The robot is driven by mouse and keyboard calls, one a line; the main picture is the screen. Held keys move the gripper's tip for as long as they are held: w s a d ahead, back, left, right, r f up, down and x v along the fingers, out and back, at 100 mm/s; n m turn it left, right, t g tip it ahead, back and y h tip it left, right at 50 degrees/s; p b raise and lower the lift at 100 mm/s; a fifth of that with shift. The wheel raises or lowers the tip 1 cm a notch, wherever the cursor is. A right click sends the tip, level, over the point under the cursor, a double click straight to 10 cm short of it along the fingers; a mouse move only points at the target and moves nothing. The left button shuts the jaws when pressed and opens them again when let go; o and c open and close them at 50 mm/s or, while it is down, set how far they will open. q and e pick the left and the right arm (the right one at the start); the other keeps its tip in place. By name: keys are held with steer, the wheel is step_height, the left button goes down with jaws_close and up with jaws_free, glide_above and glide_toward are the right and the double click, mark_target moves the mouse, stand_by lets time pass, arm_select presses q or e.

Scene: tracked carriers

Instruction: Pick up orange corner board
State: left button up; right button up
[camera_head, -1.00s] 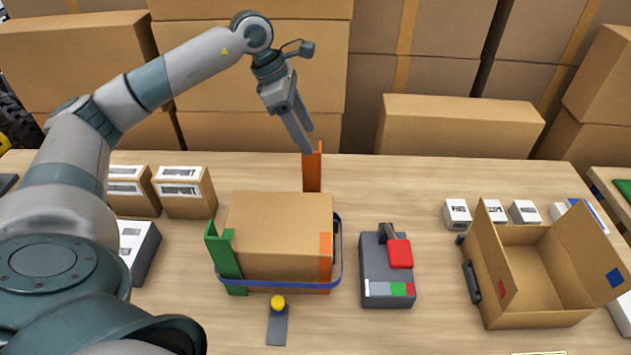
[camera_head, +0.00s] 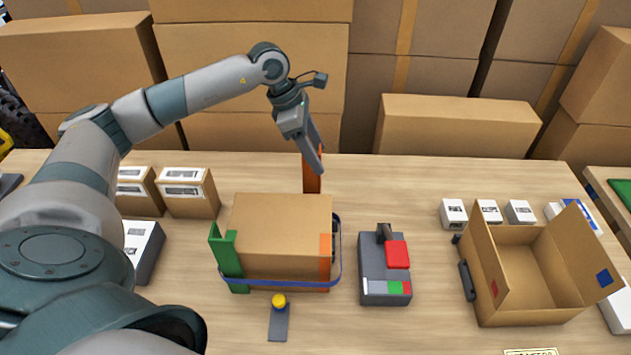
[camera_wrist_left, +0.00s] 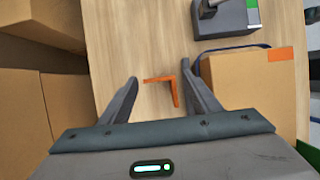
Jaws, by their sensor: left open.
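An orange corner board (camera_head: 312,180) stands upright on the table behind the brown carton (camera_head: 280,222), partly hidden by my gripper. In the left wrist view the corner board (camera_wrist_left: 173,88) shows end-on as an L shape between my open fingers, closer to the right-hand finger. My left gripper (camera_head: 318,158) is open and empty, pointing down at the board's top; I cannot tell whether it touches. Another orange corner piece (camera_head: 325,258) is on the carton's front right corner, and a green one (camera_head: 227,258) is at its left. My right gripper is out of view.
A blue strap (camera_head: 275,284) runs around the carton. A grey device with a red block (camera_head: 385,275) lies to its right, and an open box (camera_head: 525,270) is farther right. Large cartons (camera_head: 455,125) line the back. The table behind the device is clear.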

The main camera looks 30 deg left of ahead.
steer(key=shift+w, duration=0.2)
arm_select(q)
steer(key=shift+c, duration=0.6)
steer(key=c, duration=1.3)
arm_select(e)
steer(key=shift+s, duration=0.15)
